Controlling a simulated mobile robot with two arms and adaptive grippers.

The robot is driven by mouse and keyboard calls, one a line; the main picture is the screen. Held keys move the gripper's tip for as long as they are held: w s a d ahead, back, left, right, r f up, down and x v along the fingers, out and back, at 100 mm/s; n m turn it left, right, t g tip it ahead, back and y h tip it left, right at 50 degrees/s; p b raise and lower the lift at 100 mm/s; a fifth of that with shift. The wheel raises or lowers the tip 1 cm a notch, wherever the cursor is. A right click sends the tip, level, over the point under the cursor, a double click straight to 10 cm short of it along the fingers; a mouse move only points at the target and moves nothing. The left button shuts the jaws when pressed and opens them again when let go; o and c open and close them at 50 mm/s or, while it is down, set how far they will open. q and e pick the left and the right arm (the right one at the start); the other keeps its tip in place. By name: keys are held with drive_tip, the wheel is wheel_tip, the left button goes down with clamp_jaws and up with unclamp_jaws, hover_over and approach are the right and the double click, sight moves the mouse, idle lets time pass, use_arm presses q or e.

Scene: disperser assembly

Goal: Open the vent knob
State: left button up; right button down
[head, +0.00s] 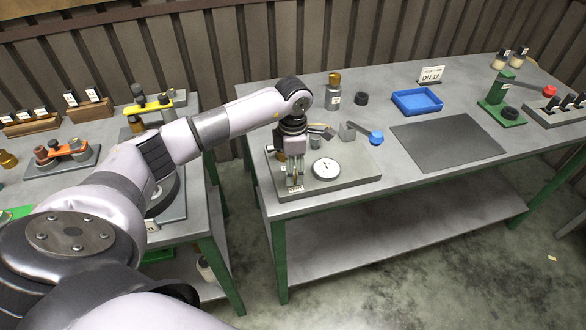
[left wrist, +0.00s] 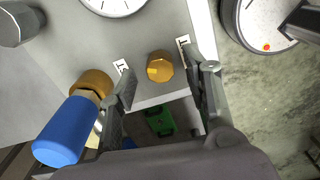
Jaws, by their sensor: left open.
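A small brass knob (left wrist: 160,66) shows in the left wrist view, on a grey plate between two small white labels; I take it to be the vent knob. My left gripper (left wrist: 164,70) is open, with one finger on each side of the knob in the picture. I cannot tell whether either finger touches it. In the head view the left gripper (head: 294,178) points down over the left part of the grey base plate (head: 350,185), beside a white dial gauge (head: 326,168). The arm and gripper hide the knob there. My right gripper is not in view.
In the left wrist view a blue handle (left wrist: 62,132) on a brass fitting stands close to the left finger. A blue tray (head: 417,101) and a dark mat (head: 448,140) lie farther right.

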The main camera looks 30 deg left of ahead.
use_arm(q)
drive_tip(key=shift+f, duration=0.9)
drive_tip(key=shift+c, duration=0.2)
clamp_jaws()
